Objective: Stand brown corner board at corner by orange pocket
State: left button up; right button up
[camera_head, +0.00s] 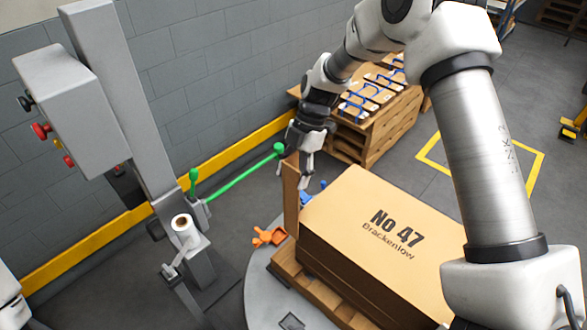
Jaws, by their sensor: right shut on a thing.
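The brown corner board (291,200) stands upright at the back left corner of the cardboard stack (385,222), which is printed "No 47 Brackenlow". My right gripper (305,180) reaches down at the board's upper part and is shut on it. The exact grip is partly hidden. The orange pocket (268,236) sits on the left, close to the foot of the board. The board's lower end is near the pallet (290,270); I cannot tell whether it touches. A blue pocket (308,198) shows behind the stack. My left gripper is not in view.
The stack rests on the pallet, on a round grey turntable (262,300). A grey wrapping mast (125,90) with a white film roll (185,229) and a green bar (240,176) stands left. Behind is a wooden crate bench (375,130) with blue-handled items. A yellow rail runs along the wall.

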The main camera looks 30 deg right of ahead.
jog(key=b, duration=0.5)
send_over(291, 222)
jog(key=d, duration=0.1)
jog(key=f, duration=0.8)
jog(key=shift+w+d+f, duration=0.1)
jog(key=shift+w+f, duration=0.2)
jog(key=shift+w, duration=0.05)
notch_tip(291, 222, down, 8)
jog(key=b, duration=0.7)
jog(key=shift+f, duration=0.25)
jog(key=shift+f+b, duration=0.3)
jog(key=shift+b, duration=0.15)
jog(key=o, duration=1.3)
jog(key=shift+c, duration=0.2)
jog(key=shift+w, duration=0.1)
jog(key=v, duration=1.2)
